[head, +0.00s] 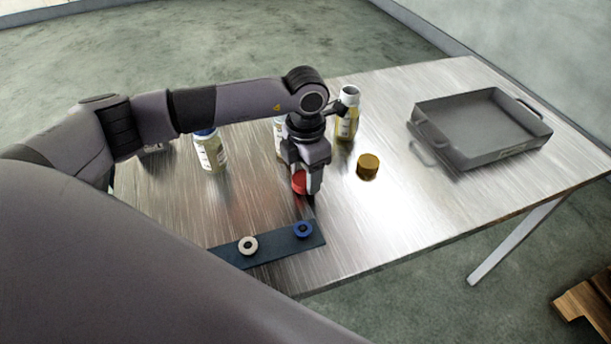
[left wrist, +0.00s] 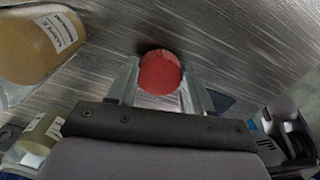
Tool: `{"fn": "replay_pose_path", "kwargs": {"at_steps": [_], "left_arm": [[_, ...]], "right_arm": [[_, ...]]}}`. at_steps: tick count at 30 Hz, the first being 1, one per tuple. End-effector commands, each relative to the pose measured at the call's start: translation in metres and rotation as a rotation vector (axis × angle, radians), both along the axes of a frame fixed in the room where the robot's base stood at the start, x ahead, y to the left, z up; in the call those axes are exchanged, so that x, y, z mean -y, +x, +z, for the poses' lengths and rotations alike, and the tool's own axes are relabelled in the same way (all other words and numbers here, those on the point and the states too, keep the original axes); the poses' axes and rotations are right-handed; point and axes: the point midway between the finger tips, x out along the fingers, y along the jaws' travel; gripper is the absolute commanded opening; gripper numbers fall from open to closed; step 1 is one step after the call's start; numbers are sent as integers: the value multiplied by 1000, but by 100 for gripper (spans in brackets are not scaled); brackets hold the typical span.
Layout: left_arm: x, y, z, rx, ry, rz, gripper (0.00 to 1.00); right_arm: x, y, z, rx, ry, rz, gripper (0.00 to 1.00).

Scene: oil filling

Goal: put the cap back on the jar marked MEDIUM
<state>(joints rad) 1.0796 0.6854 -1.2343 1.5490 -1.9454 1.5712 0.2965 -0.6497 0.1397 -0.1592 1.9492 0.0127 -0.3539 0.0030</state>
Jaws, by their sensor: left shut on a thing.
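My left gripper (head: 307,186) is shut on a red cap (head: 299,181), low over the table. In the left wrist view the red cap (left wrist: 160,72) sits between the two fingers. A jar with a grey-white top (head: 348,112) and yellowish contents stands behind the gripper to the right. Another labelled jar (head: 279,138) is mostly hidden behind my left arm. A blue-topped jar (head: 211,154) stands to the left. A large labelled jar (left wrist: 40,45) shows in the left wrist view. I cannot read for sure which jar is marked MEDIUM. My right gripper is out of view.
A dark blue strip (head: 275,248) near the front edge carries a white ring-shaped piece (head: 248,245) and a blue one (head: 303,229). An amber cylinder (head: 367,166) stands right of the gripper. A grey tray (head: 480,128) with handles is at the right. The table's front right is clear.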

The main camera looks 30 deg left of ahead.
Motion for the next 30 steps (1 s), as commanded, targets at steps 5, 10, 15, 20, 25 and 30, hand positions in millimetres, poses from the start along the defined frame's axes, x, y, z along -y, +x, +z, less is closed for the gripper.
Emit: {"fn": "replay_pose_path", "kwargs": {"at_steps": [5, 10, 15, 20, 25, 30], "left_arm": [[0, 1, 29, 4, 0, -1, 23], [0, 1, 72, 5, -1, -1, 23], [0, 1, 119, 5, -1, -1, 23], [0, 0, 154, 3, -1, 0, 23], [1, 0, 178, 1, 0, -1, 23], [0, -1, 189, -1, 0, -1, 23]], "right_arm": [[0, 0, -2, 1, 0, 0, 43], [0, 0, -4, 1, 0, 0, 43], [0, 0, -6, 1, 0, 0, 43], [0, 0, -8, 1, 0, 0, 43], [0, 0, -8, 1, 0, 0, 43], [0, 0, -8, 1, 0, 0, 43]]}}
